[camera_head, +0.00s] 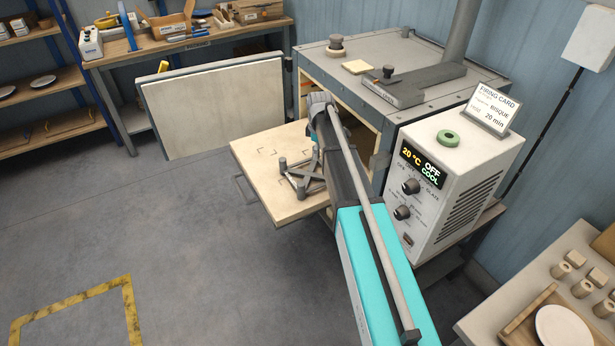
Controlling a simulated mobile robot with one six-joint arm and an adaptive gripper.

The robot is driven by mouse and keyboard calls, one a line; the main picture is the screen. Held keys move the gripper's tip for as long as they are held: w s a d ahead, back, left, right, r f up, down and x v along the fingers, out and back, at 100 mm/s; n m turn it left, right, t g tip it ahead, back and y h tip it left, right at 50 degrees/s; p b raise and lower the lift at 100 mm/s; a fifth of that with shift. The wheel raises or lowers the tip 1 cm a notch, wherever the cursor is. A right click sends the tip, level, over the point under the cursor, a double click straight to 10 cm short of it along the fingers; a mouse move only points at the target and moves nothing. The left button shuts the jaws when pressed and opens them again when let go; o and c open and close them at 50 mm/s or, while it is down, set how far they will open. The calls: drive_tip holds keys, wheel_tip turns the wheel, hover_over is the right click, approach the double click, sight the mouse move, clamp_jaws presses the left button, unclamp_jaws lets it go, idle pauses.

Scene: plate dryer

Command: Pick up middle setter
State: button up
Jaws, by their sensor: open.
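A grey setter (300,184) with short upright posts and crossing bars stands on the pale pulled-out shelf (262,180) in front of the kiln. My arm passes just right of it and covers part of its right side. The upper end of my arm is over the shelf, close to the kiln opening. My gripper cannot be made out; it is hidden behind my own arm. I cannot tell whether it touches the setter. No other setter can be made out on the shelf.
The kiln (400,70) stands behind the shelf, its door (213,108) swung open to the left. The control box (455,175) is close right of my arm. A side table (490,322) with a plate (563,330) is at the lower right. The floor at left is clear.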

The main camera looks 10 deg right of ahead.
drive_tip(key=b, duration=0.6)
hover_over(317, 175)
drive_tip(key=shift+s+f, duration=0.1)
drive_tip(key=shift+f, duration=3.45)
drive_tip(key=shift+b, duration=0.3)
drive_tip(key=shift+f+b, duration=2.5)
drive_tip(key=shift+f, duration=0.1)
clamp_jaws()
